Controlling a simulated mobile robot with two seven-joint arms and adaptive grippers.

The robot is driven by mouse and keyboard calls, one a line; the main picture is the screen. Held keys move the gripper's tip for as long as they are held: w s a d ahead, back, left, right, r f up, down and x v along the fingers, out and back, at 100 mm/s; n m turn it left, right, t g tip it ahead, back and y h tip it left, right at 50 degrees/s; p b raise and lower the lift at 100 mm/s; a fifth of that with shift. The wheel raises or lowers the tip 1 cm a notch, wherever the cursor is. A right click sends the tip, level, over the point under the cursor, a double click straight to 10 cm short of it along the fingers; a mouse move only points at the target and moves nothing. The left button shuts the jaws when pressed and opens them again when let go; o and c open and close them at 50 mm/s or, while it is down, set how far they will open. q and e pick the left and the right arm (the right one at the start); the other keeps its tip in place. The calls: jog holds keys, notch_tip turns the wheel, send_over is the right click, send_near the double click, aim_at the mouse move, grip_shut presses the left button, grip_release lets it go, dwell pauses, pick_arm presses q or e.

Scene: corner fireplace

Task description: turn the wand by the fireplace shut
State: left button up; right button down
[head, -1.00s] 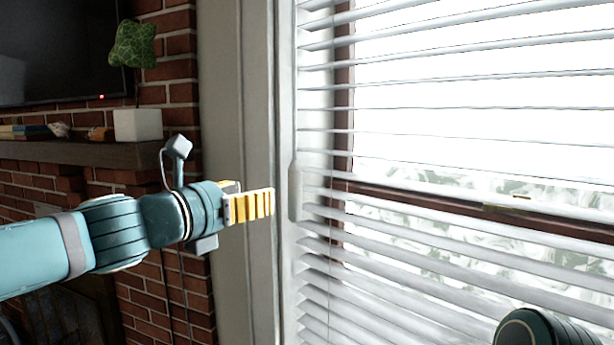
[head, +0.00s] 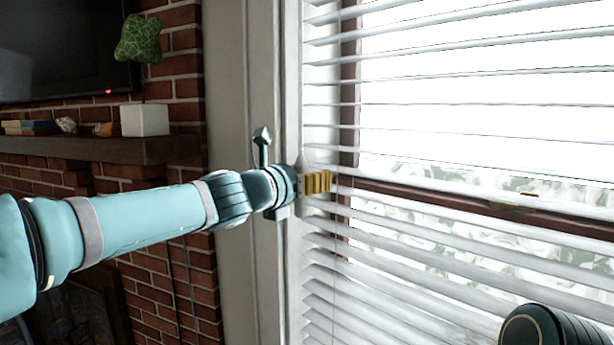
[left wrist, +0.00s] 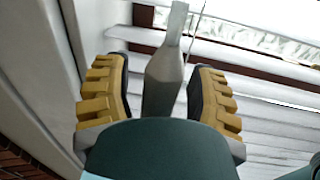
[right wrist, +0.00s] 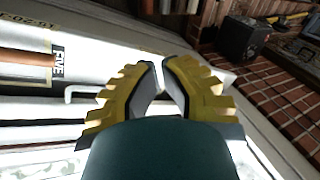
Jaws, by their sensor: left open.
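The wand's pale grey handle (left wrist: 165,78) stands between the two yellow fingers of my left gripper (left wrist: 159,85) in the left wrist view. The fingers are open, with a gap on each side of the handle. In the head view my left gripper (head: 316,182) is at the left edge of the white blinds (head: 450,225) and hides the handle. My right gripper (right wrist: 160,68) shows in the right wrist view with its fingertips close together. I see nothing held there, and cannot tell if they touch.
The window frame (head: 248,110) is just left of the blinds. The brick fireplace wall (head: 185,60) carries a mantel (head: 95,150) with a white box (head: 145,120) and a screen above. Part of my right arm shows at the lower right.

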pick_arm(q)
grip_shut()
jog(key=shift+w+d, duration=0.15)
jog(key=shift+f, duration=0.1)
dwell(0.3)
